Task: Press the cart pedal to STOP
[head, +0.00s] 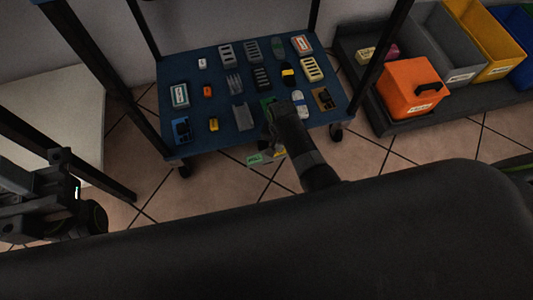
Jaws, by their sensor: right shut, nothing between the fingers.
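The cart (207,142) is a blue-shelved trolley with dark posts and casters. Below its front edge, low over the floor, is a small pedal plate with a green label (254,158); its lettering is too small to read surely. My right arm reaches up from the bottom and covers part of the area right of the label. My right gripper (270,112) is shut and empty, seen over the front of the shelf; its tips are hard to make out. Whether it touches anything cannot be told.
Several small parts lie in rows on the shelf, among them a yellow block (312,69). An orange bin (411,89), a grey bin (446,43) and a yellow bin (493,40) stand at the right. A pale surface (50,120) is at the left. Tiled floor (225,185) is open before the cart.

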